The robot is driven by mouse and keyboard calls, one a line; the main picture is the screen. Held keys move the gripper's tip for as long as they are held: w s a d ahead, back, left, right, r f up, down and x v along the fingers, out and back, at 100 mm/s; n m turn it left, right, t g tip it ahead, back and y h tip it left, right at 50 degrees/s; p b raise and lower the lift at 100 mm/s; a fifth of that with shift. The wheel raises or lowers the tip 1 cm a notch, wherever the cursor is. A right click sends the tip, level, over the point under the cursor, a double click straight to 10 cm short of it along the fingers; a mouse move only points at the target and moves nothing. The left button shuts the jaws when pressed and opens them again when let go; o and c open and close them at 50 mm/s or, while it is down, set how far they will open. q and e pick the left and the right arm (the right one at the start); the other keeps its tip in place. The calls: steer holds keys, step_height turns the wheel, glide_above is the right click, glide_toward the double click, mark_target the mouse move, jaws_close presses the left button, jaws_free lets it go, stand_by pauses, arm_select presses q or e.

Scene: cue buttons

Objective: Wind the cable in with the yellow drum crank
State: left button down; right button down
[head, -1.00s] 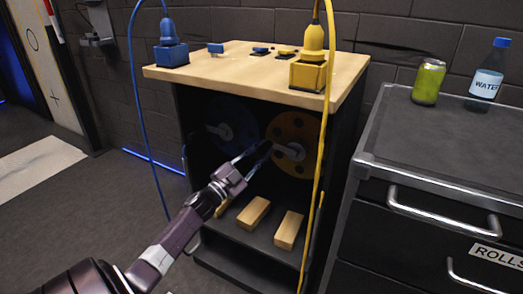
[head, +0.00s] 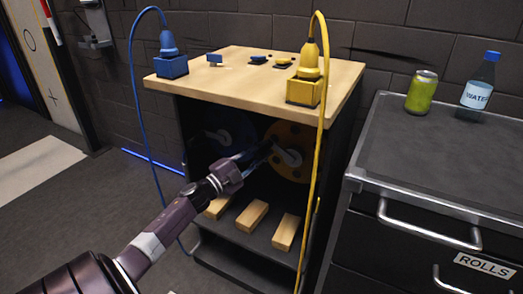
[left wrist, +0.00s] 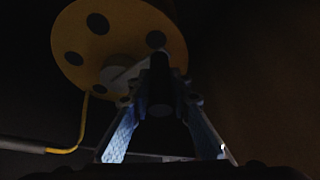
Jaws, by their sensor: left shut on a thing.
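The yellow drum (head: 301,136) sits in the right half of the dark open cabinet, with its pale hub and crank (head: 291,158) facing out. The left wrist view shows the drum (left wrist: 78,62), a grey crank arm (left wrist: 116,74) and a dark crank handle (left wrist: 159,72). My left gripper (head: 264,150) reaches in from the left, its fingers in front of the drum. In the left wrist view my left gripper (left wrist: 160,100) is shut on the dark handle, a finger at each side. The yellow cable (head: 323,110) hangs down the cabinet's right front. My right gripper is out of view.
A blue drum (head: 222,125) sits left of the yellow one, partly behind my gripper. Wooden blocks (head: 250,214) lie on the shelf below. The wooden top (head: 240,88) carries blue and yellow plugs in boxes. A drawer cabinet (head: 430,150) stands close at right.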

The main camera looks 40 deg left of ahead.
arm_select(q)
steer(key=shift+w+r, duration=0.1)
steer(key=shift+r, duration=0.35)
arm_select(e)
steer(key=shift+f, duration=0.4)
arm_select(q)
steer(key=c, duration=2)
jaws_free()
steer(key=shift+o, duration=1.2)
steer(key=shift+f, duration=0.2)
steer(key=shift+s+f, duration=0.2)
steer(key=shift+s, duration=0.3)
steer(key=v, duration=1.1)
steer(key=shift+r, duration=0.1)
